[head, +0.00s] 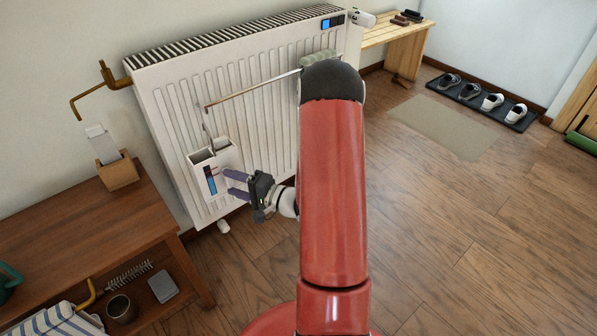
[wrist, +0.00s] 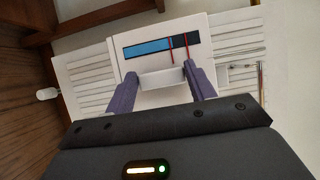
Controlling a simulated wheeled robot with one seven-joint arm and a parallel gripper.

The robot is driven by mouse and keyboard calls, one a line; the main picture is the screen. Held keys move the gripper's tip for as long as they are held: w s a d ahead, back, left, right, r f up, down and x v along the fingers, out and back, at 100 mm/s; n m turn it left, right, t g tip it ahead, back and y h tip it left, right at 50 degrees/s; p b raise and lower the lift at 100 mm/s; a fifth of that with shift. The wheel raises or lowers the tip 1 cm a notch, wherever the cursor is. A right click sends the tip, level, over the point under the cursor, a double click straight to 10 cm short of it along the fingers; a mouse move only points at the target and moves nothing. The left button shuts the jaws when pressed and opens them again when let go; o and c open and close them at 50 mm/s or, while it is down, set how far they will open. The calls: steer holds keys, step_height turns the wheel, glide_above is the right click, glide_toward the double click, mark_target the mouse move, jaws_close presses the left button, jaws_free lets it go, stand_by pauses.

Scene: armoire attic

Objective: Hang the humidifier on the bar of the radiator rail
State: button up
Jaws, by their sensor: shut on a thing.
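The humidifier (head: 211,172) is a white open-topped box with a blue and black gauge strip, upright in front of the radiator's left part. The rail's bar (head: 255,88) is a thin metal rod with a reddish free end, running across the radiator above the humidifier. The hook's top is near and below that free end; I cannot tell if they touch. My gripper (head: 236,187) is shut on the humidifier's front. In the wrist view, its purple fingers hold a white grip block (wrist: 163,78) below the gauge (wrist: 150,48).
The white radiator (head: 180,115) stands behind the humidifier. A brass hook bracket (head: 104,82) is on the wall to the left. A wooden table (head: 75,225) with a card holder (head: 117,172) is at left. Open floor (head: 450,210) lies to the right.

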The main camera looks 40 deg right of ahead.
steer(key=s+d+r+b, duration=0.4)
steer(key=s+d+r, duration=0.2)
steer(key=s+d, duration=0.6)
steer(key=w+f+p, duration=0.2)
steer(key=w, duration=1.4)
steer(key=shift+w+f+n+y, duration=0.2)
steer(key=shift+w+n+y, duration=0.1)
steer(key=shift+w, duration=0.05)
steer(key=shift+d, duration=0.1)
stand_by(0.5)
steer(key=o, duration=1.3)
steer(key=shift+s+f, duration=0.1)
steer(key=shift+f, duration=0.05)
